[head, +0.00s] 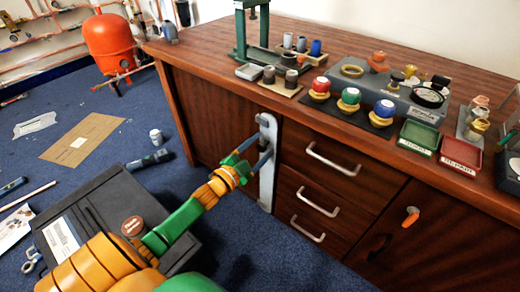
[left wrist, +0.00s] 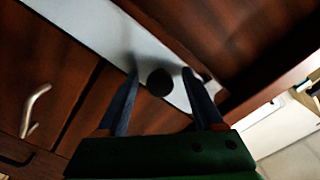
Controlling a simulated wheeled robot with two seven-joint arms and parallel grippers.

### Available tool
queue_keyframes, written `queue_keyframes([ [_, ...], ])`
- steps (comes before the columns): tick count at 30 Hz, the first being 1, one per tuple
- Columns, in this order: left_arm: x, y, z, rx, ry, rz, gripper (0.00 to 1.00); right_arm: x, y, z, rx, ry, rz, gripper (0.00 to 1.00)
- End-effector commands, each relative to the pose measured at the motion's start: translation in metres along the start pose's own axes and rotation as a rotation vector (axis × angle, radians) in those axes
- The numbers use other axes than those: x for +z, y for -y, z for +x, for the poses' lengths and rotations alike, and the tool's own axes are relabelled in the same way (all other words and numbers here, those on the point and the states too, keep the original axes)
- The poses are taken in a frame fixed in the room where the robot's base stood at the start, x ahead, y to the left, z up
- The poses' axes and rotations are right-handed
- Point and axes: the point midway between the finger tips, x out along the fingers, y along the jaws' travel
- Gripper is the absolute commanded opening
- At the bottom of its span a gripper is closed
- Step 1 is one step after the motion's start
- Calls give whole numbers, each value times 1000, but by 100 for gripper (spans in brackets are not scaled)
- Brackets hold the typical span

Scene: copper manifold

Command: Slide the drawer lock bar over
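The lock bar (head: 267,190) is a pale grey upright strip on the cabinet front, between the left door and the drawer stack. It also shows in the left wrist view (left wrist: 85,28) as a slanted light band with a round dark knob (left wrist: 159,82) on it. My left gripper (head: 257,153) is at the bar's upper half. In the left wrist view its two blue fingers (left wrist: 160,76) stand apart, one on either side of the knob, with a gap visible on both sides. Whether the fingertips touch the bar is unclear. My right gripper is not in view.
Three drawers with silver handles (head: 333,160) are right of the bar. A right door has an orange-tagged lock (head: 410,216). The wooden worktop (head: 215,38) carries a green press, knobs and trays. A dark toolbox (head: 95,205) stands on the blue floor below my left arm.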

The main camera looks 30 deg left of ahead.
Motion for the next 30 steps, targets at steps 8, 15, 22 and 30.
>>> queue_keyframes([
  [8,0,0,0,0,1,-1,0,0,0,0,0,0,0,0],
  [15,0,0,0,0,1,-2,0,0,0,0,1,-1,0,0],
  [22,0,-1,0,1,1,-2,0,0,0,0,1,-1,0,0],
  [30,0,-1,0,1,1,-2,0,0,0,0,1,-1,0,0],
])
